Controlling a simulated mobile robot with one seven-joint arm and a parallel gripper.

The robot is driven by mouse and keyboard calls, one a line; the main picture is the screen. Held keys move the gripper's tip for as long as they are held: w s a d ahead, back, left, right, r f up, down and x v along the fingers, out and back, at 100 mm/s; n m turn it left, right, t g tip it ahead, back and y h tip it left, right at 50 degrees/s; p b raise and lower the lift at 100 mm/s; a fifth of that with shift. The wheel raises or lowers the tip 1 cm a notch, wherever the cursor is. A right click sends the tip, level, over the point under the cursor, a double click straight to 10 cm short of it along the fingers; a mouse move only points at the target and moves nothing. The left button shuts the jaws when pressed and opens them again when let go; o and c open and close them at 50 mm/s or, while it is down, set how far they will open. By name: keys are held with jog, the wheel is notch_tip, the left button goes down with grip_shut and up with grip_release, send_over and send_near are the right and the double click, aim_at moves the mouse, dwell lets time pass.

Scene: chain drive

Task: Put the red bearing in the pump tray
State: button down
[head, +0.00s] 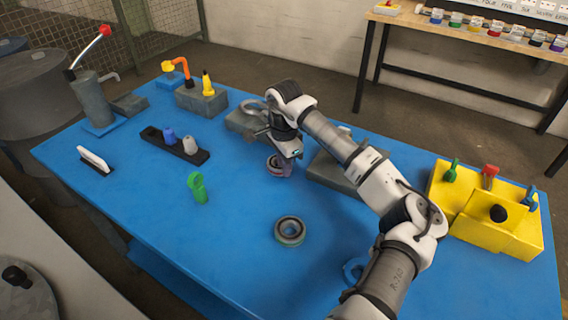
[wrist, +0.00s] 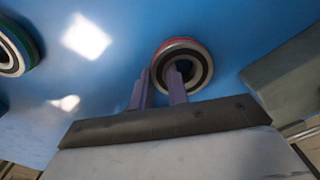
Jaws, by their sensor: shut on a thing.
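The red bearing (wrist: 190,47) is a ring with a red outer band, dark inside, on the blue table. It also shows in the head view (head: 271,162), partly behind my gripper. My gripper (wrist: 160,74) is shut on its wall: one finger is in the bore, the other outside the ring. In the head view my gripper (head: 284,168) points down at the bearing. I cannot tell whether the bearing touches the table. Which grey block is the pump tray is unclear; a low grey block (head: 130,105) lies beside the grey hand pump (head: 94,98) with a red-tipped lever.
A green-banded bearing (head: 290,231) lies nearer on the table. A grey block (head: 241,122) stands behind my gripper, and another grey block (head: 325,172) stands to the right. A green part (head: 197,187) and black holder (head: 174,146) lie left. A yellow box (head: 480,220) stands far right.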

jog(key=c, duration=1.8)
grip_release()
jog(key=shift+f, duration=0.15)
jog(key=o, duration=0.4)
jog(key=shift+o, duration=0.2)
